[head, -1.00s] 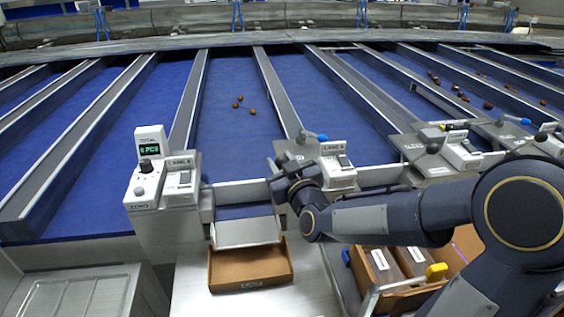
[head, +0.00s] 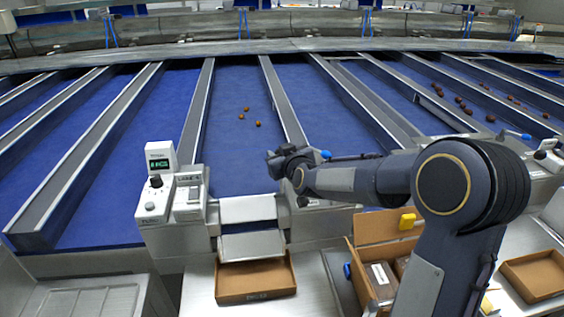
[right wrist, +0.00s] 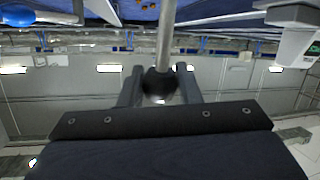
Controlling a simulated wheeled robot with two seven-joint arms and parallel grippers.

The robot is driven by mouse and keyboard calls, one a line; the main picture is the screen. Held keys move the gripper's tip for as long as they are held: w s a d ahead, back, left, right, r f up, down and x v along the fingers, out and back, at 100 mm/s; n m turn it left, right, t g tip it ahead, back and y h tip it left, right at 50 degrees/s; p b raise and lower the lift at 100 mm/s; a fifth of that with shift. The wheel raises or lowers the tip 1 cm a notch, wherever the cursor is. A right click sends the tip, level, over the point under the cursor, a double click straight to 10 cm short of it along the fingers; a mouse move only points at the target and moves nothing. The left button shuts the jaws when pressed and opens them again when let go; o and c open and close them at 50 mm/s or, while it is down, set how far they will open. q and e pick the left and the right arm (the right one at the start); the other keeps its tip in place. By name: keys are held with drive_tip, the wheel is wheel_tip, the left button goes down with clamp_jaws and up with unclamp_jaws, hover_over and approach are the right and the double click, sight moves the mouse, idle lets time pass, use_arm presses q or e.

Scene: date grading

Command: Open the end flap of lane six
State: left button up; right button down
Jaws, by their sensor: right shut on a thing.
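My right gripper (head: 283,160) is at the lane divider's end, right of the middle lane (head: 235,145). In the right wrist view its two fingers (right wrist: 160,88) are closed around a dark round knob (right wrist: 160,82) on a metal rod (right wrist: 166,35). In the head view the gripper hides the knob. A white end flap (head: 247,208) shows at the middle lane's front, above a pale chute (head: 252,245) and an open carton (head: 255,280). The lane labels are too small to read. My left gripper is out of view.
A control box with a green display (head: 160,165) stands left of the flap. A blue-tipped lever (head: 325,154) is just behind my right arm. A carton with packs (head: 372,280) stands under the arm. An empty carton (head: 535,275) is at the far right.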

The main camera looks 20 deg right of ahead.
drive_tip(key=shift+w+d+f, duration=0.15)
drive_tip(key=shift+w+d, duration=0.1)
drive_tip(key=shift+w, duration=0.25)
drive_tip(key=shift+w+d+f+g+p, duration=0.2)
drive_tip(key=shift+w+f+g, duration=0.25)
drive_tip(key=shift+w, duration=0.3)
drive_tip(key=shift+w+d+f+g+p, duration=0.2)
drive_tip(key=shift+w+f+g, duration=0.2)
drive_tip(key=shift+w, duration=0.35)
drive_tip(key=shift+f, duration=0.1)
drive_tip(key=c, duration=1.1)
unclamp_jaws()
drive_tip(key=shift+s, duration=0.1)
